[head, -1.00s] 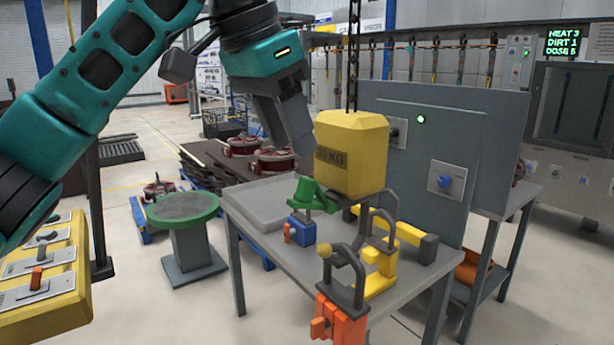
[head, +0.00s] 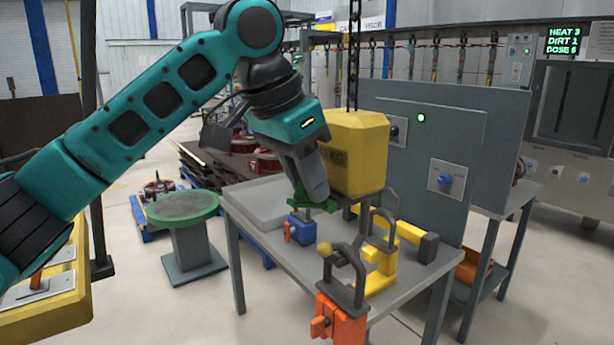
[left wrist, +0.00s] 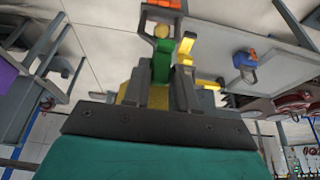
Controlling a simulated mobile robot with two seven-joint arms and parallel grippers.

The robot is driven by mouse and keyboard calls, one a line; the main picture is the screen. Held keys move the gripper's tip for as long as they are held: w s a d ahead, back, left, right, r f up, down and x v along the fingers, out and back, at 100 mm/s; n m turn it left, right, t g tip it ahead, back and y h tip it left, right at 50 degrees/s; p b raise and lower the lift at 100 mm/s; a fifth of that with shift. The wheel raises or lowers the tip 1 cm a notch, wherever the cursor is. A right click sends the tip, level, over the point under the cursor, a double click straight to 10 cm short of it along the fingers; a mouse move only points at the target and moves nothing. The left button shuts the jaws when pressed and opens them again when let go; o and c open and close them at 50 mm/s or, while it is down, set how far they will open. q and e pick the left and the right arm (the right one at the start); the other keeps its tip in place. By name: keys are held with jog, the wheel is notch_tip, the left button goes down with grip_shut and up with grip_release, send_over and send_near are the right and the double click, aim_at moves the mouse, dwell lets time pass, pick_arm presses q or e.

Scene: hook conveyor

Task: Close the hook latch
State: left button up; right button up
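The yellow hoist block (head: 358,155) marked KG hangs from a chain above the grey table. Grey metal, apparently its hook, shows under it, partly hidden. A green part (head: 322,206), apparently the latch, sticks out at the block's lower left. My left gripper (head: 317,198) points down at this green part and covers some of it, close beside the block. In the left wrist view, the green part (left wrist: 162,62) shows between the two grey fingers (left wrist: 166,92). I cannot tell whether they press on it. My right gripper is not in view.
The grey table (head: 270,240) holds a blue item (head: 301,229), a yellow shackled item (head: 382,262) and an orange one (head: 340,320) at its front edge. A grey panel with a blue knob (head: 445,180) stands behind. A round green-topped stool (head: 183,208) stands left.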

aim_at(328, 208)
pick_arm(q)
grip_shut()
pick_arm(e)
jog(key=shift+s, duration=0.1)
